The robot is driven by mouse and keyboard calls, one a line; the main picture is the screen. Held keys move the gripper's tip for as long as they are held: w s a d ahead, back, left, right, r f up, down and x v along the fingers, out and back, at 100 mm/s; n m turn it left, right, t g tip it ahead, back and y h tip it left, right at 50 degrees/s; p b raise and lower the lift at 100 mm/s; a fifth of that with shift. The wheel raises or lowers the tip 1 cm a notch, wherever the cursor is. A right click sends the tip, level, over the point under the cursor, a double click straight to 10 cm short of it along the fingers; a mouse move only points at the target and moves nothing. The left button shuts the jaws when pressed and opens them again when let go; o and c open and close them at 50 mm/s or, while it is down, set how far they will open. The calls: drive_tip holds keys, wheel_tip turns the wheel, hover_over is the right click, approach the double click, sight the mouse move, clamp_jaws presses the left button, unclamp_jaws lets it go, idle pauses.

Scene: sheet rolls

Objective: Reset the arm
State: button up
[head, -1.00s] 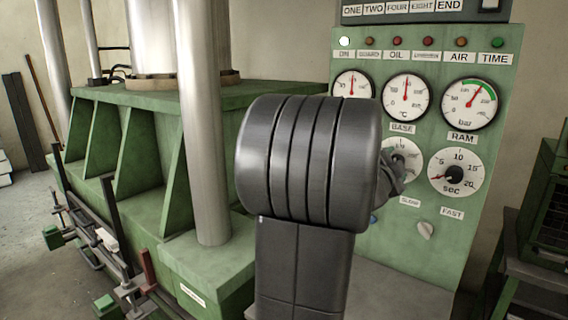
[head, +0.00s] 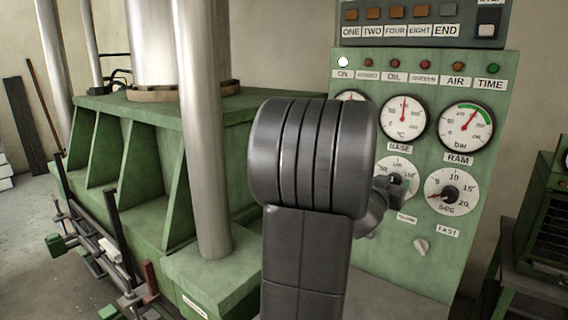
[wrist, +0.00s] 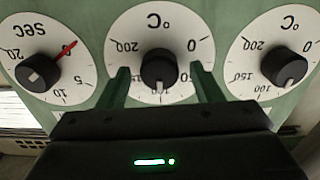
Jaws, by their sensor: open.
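My gripper (wrist: 160,70) is open in the wrist view, with its two dark green fingers spread on either side of the black knob (wrist: 159,71) of the middle °C dial (wrist: 122,42). I cannot tell whether the fingers touch the knob. No object is held. In the head view my large dark arm link fills the middle and hides most of the gripper. Only a dark part of the wrist shows beside the same dial (head: 398,167), in front of the green panel (head: 400,262).
A sec dial (head: 452,190) sits right of the °C dial. Round gauges (head: 465,127) and lamps line the panel above. A small pale knob (head: 421,245) sits below. A green press (head: 150,200) with steel columns stands at left. A dark rack (head: 540,220) stands at right.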

drive_tip(key=shift+v, duration=1.2)
